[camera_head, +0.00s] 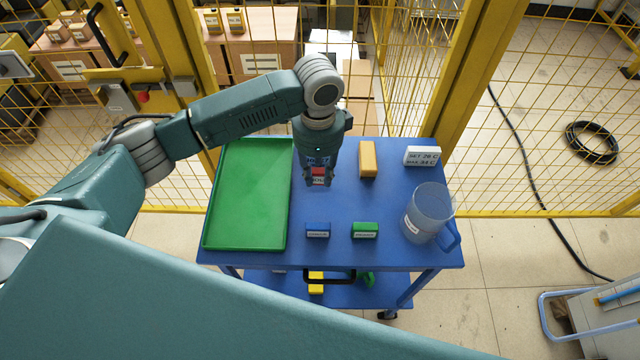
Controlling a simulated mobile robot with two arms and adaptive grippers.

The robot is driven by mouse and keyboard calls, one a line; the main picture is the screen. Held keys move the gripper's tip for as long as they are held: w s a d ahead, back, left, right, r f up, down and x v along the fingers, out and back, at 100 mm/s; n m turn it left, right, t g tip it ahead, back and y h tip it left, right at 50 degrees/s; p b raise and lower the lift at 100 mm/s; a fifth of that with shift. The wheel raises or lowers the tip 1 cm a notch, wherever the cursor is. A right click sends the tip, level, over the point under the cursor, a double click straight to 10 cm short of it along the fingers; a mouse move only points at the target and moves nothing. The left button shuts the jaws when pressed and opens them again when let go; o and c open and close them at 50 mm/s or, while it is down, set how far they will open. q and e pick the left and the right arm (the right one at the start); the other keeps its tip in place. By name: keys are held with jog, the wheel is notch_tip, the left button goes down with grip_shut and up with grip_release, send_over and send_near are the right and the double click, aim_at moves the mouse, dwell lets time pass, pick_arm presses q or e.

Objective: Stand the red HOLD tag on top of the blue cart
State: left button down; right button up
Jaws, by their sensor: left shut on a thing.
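The red HOLD tag (318,172) shows between the fingers of my left gripper (318,180), which is shut on it. The gripper points down over the blue cart (335,205), just right of the green tray. Its fingers hide part of the tag, and I cannot tell whether the tag touches the cart top. The blue cart stands in front of the yellow mesh fence. My right gripper is not in view.
On the cart are a green tray (250,195), an orange block (368,159), a white sign (422,156), a clear jug (427,213), a blue block (317,230) and a green block (364,230). Bare blue top lies between the orange block and the front blocks.

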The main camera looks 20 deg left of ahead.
aim_at(319, 184)
pick_arm(q)
jog(key=shift+f, duration=0.85)
notch_tip(319, 184, down, 4)
jog(key=shift+f+p, duration=0.1)
jog(key=shift+p, duration=0.2)
jog(key=shift+f, duration=0.1)
jog(key=shift+f, duration=0.15)
jog(key=c, duration=1.4)
grip_release()
jog(key=shift+c, duration=0.2)
notch_tip(319, 184, up, 12)
jog(key=shift+r+b, duration=0.25)
jog(key=shift+b, duration=0.4)
